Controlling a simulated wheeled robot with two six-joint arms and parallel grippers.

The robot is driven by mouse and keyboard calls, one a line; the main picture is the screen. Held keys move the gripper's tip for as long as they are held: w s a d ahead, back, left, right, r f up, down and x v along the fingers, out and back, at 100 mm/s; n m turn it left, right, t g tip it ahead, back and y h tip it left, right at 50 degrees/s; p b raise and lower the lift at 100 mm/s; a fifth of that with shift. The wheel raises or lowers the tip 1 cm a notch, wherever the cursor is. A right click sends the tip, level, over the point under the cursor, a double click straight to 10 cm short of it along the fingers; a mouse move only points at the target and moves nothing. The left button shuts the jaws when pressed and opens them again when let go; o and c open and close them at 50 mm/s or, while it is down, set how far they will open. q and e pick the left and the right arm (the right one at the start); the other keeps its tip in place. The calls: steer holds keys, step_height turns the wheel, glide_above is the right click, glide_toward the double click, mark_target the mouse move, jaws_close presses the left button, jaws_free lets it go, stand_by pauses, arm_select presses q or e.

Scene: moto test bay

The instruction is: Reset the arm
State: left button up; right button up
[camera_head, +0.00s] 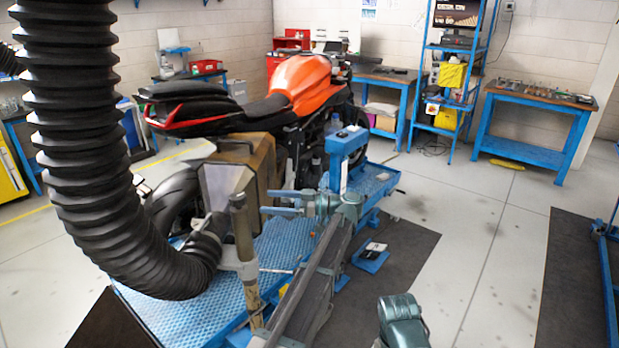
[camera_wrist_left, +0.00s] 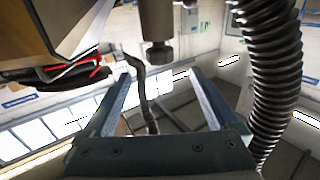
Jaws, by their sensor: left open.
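My left gripper (camera_head: 265,202) is open, its two blue fingers pointing left, above the blue textured lift platform (camera_head: 290,240). It is close to the brown and grey box-shaped unit (camera_head: 228,182) beside the motorcycle. In the left wrist view my left gripper (camera_wrist_left: 159,74) has its fingers spread with nothing held between them. A dark bent rod (camera_wrist_left: 140,85) and a grey cylindrical end piece (camera_wrist_left: 159,53) show beyond and above the fingers; I cannot tell how far off they are. My right gripper is not in view.
The orange and black motorcycle (camera_head: 302,82) stands on the platform. A thick black ribbed hose (camera_head: 75,120) hangs at the left and curves toward a stand post (camera_head: 243,235). A blue post (camera_head: 347,143) rises behind my left gripper. Floor at the right (camera_head: 480,230) is clear.

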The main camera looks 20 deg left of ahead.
arm_select(q)
steer(key=w+d+r+m+t+h, duration=0.25)
steer(key=w+r+m+t, duration=0.2)
steer(key=t, duration=0.55)
steer(key=w+d+r+m+t+h, duration=0.1)
steer(key=w+d+r+m+t, duration=0.2)
steer(key=w+m+t, duration=0.5)
steer(key=s+d+f+m+t+h, duration=0.1)
steer(key=s+d+f+m+h, duration=0.1)
steer(key=d+f+m+h, duration=0.4)
steer(key=s+d+f+m+t+h, duration=0.1)
steer(key=s+d+f+m+h, duration=0.2)
steer(key=d+h, duration=0.6)
steer(key=s+f+g+h, duration=0.2)
steer(key=s+f+g, duration=0.7)
steer(key=s+f, duration=0.55)
steer(key=s+a+f+n+g+y, duration=0.1)
steer(key=s+a+f+g, duration=0.2)
steer(key=s, duration=0.5)
steer(key=s+a+f+n+g+y, duration=0.1)
steer(key=s+a+f+g+y, duration=0.2)
steer(key=s, duration=0.5)
steer(key=s+d+m+g, duration=0.2)
steer(key=s+d+m, duration=0.2)
steer(key=d, duration=0.7)
steer(key=shift+s+d, duration=0.3)
steer(key=shift+s, duration=0.65)
